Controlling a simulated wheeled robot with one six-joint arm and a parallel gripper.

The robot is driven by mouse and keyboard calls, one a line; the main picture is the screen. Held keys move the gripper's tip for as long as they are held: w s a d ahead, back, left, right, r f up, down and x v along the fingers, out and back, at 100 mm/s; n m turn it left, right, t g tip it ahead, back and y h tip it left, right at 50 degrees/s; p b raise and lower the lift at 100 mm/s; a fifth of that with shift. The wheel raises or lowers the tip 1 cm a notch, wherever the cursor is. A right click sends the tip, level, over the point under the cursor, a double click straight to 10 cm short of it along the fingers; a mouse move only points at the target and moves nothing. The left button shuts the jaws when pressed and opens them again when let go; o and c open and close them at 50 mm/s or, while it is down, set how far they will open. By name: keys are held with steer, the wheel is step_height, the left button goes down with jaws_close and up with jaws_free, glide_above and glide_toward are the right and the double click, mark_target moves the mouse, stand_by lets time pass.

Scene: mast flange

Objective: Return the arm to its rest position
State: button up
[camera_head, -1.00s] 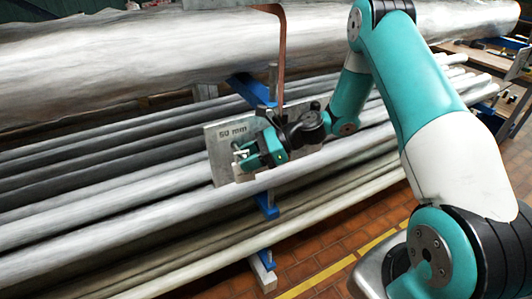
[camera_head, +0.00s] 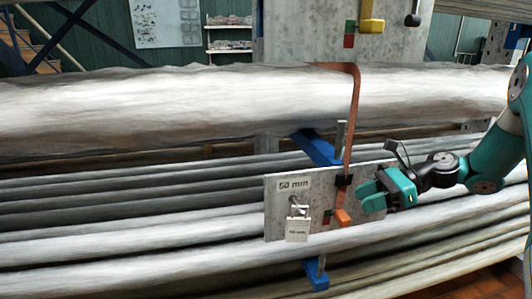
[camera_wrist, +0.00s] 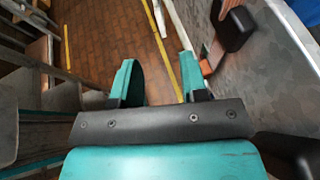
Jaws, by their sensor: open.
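My gripper (camera_head: 366,196) is at the right part of the grey plate (camera_head: 276,222) in the head view, its fingers pointing left. It is open, and nothing shows between its teal fingers in the wrist view (camera_wrist: 160,78). My arm reaches in from the right edge. The plate carries a "50 mm" label (camera_head: 294,185) and a small hanging tag (camera_head: 297,236) on a metal fitting. An orange-tipped lever (camera_head: 342,217) sits just left of the fingers, apart from them in the picture.
A copper strap (camera_head: 354,115) runs down from an upper grey panel (camera_head: 300,35) with a yellow handle (camera_head: 371,25). A thick pale pipe (camera_head: 150,105) and several thinner pipes lie behind the plate. Brick floor (camera_wrist: 105,40) shows in the wrist view.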

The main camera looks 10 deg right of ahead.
steer(key=s+a+r+n+g+h+b, duration=0.1)
steer(key=s+a+n+g+h+b, duration=0.15)
steer(key=a+n, duration=0.45)
steer(key=s+a+r+n+g+h+b, duration=0.1)
steer(key=s+a+r+n+h, duration=0.1)
steer(key=s+a+n, duration=0.35)
steer(key=s+a+n+h+b, duration=0.1)
steer(key=s+a+n+h, duration=0.1)
steer(key=s+a+n, duration=0.2)
steer(key=s+a+n+h+b, duration=0.1)
steer(key=s+a+n+h, duration=0.1)
steer(key=s+n, duration=0.8)
steer(key=shift+s+a+f+n+b, duration=0.3)
steer(key=shift+s+a+n+b, duration=0.1)
steer(key=shift+a+n, duration=0.5)
steer(key=shift+w+t, duration=0.1)
steer(key=shift+t, duration=0.15)
